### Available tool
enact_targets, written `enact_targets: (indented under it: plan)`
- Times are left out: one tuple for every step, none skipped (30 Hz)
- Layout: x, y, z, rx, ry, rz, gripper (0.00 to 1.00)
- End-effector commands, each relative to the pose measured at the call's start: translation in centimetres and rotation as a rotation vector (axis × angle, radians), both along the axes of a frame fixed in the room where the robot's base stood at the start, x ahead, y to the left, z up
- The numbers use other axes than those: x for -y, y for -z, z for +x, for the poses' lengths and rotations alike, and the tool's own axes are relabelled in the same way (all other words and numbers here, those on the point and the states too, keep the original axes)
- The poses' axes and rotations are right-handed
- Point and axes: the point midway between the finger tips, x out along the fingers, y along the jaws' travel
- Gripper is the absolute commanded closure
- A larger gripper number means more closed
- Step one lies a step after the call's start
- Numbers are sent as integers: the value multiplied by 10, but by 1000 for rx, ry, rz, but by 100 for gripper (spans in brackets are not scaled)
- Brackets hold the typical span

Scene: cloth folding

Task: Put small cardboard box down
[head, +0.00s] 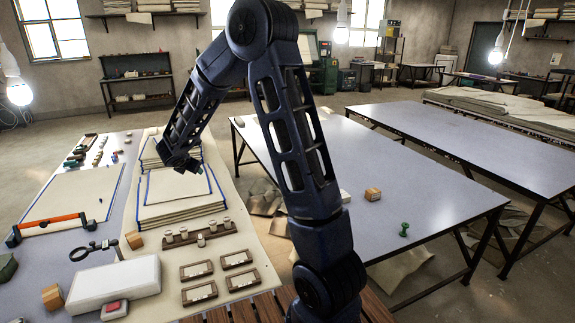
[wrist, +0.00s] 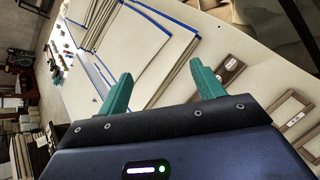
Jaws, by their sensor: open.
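Small cardboard boxes show in the head view. One small cardboard box (head: 373,194) sits on the bare middle table. Another (head: 134,239) is on the left table beside the wooden rack, and a third (head: 53,297) is near that table's front edge. The pictures do not show which one the task means. My gripper (head: 184,168) is over the stacked cloths on the left table, apart from all three boxes. In the wrist view my gripper (wrist: 160,78) has its teal fingers wide apart with nothing between them.
Blue-edged cloth stacks (head: 170,213) lie on the left table. A white box (head: 115,283), an orange-handled tool (head: 50,222) and framed labels (head: 196,269) crowd its front. The middle table (head: 330,150) is mostly clear, with a green object (head: 404,229) near its right end.

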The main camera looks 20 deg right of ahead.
Motion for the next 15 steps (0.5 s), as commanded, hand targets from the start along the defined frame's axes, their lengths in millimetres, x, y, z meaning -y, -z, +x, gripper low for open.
enact_targets:
  plan:
    - [20,-18,-8,15,71,34,33]
    - [32,-25,-12,21,116,55,33]
    - [46,-35,-19,29,175,84,33]
    - [57,-42,-25,34,218,106,33]
    - [67,-50,-31,40,261,130,33]
    - [81,-59,-39,49,317,160,33]
    - [91,-65,-45,54,362,183,33]
    - [101,-71,-52,60,406,207,33]
    - [114,-79,-62,69,462,239,33]
    - [122,-85,-69,75,503,265,33]
    - [131,-90,-77,80,545,289,33]
    - [143,-97,-88,89,604,324,33]
    - [152,-102,-96,95,646,351,33]
    - [159,-106,-104,101,686,376,33]
    - [169,-112,-116,108,741,412,33]
